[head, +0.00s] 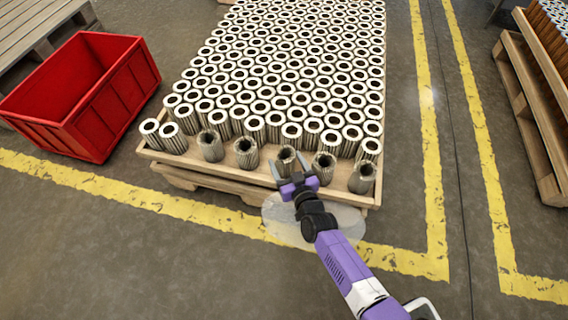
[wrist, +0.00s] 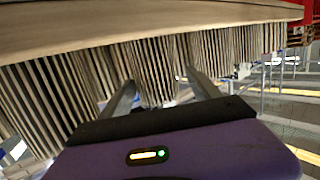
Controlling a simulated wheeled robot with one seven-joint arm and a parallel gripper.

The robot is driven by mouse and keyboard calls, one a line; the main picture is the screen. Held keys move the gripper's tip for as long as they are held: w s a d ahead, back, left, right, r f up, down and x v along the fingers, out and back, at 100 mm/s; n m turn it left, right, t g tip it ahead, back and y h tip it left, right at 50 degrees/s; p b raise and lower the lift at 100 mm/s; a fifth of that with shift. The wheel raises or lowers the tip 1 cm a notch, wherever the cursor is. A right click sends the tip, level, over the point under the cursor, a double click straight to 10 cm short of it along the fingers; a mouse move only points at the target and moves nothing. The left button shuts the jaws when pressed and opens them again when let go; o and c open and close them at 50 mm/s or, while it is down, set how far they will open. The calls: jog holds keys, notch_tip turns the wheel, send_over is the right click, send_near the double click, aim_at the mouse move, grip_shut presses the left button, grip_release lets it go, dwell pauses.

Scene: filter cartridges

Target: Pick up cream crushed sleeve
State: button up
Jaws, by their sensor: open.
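Several cream pleated sleeves with dented, darker tops stand in the front row of the wooden tray; one dented cream sleeve (head: 286,156) is right at my gripper (head: 287,166). My gripper is open, with its fingers reaching to either side of that sleeve, apart from my grip. In the wrist view, a pleated sleeve (wrist: 150,70) shows between the two grey fingers (wrist: 160,92). Other dented sleeves (head: 246,152) and (head: 323,166) stand left and right of it. The lower part of the sleeve at my gripper is partly hidden in the head view.
Many upright sleeves with pale ring tops (head: 290,75) fill the tray behind. The tray's front edge (head: 200,172) runs below the front row. A red crate (head: 112,100) stands at left. Another pallet (head: 528,105) is at right. Yellow-lined floor is clear in front.

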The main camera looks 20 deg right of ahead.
jog(key=shift+w+f, duration=0.25)
jog(key=shift+w, duration=0.95)
jog(key=c, duration=1)
jog(key=shift+r, duration=0.15)
notch_tip(320, 180, up, 20)
jog(key=p, duration=1.7)
